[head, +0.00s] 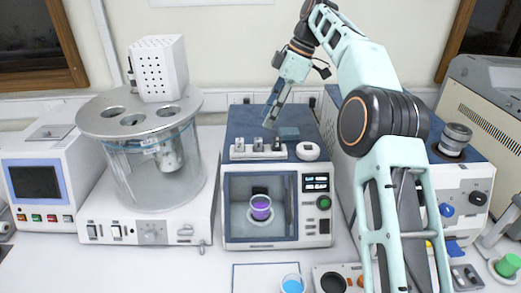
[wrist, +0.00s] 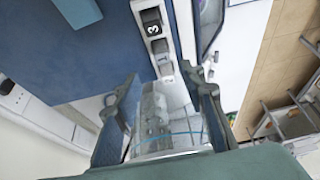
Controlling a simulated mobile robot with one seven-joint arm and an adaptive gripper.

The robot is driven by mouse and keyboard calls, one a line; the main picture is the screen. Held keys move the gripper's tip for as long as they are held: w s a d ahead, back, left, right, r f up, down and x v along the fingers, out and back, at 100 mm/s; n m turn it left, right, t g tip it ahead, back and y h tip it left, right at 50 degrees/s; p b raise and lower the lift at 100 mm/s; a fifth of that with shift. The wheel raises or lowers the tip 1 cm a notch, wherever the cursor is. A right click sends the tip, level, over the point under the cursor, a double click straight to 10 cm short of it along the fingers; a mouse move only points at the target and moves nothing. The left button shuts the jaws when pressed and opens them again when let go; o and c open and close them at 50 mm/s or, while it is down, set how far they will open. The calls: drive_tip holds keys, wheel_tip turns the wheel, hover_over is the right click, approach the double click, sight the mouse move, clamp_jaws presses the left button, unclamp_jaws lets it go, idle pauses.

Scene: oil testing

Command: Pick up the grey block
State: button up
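A white rack (head: 258,151) on top of the blue-topped tester holds small grey blocks (head: 257,145) in a row. In the wrist view the rack (wrist: 157,60) runs just beyond my fingertips, with a block marked 3 (wrist: 152,23) at its far end. A separate blue-grey block (head: 289,133) lies behind the rack; it also shows in the wrist view (wrist: 80,10). I cannot tell which one the task means.
A glass tank (head: 155,165) with a metal lid stands left of the tester, and a white instrument (head: 45,180) is farther left. A white round object (head: 308,151) sits right of the rack. A purple cup (head: 260,206) is inside the tester. More equipment crowds the right.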

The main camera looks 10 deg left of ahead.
sight(259, 139)
drive_tip(key=x, duration=0.2)
drive_tip(key=shift+a+f, duration=0.15)
drive_tip(key=shift+f, duration=0.2)
drive_tip(key=shift+d+b+x, duration=0.1)
drive_tip(key=shift+b+x, duration=0.15)
drive_tip(key=shift+x, duration=1.05)
drive_tip(key=shift+d+b+x, duration=0.15)
drive_tip(key=shift+b+x, duration=0.1)
drive_tip(key=shift+x, duration=1.05)
drive_tip(key=shift+s+f, duration=0.1)
drive_tip(key=shift+s, duration=0.15)
clamp_jaws()
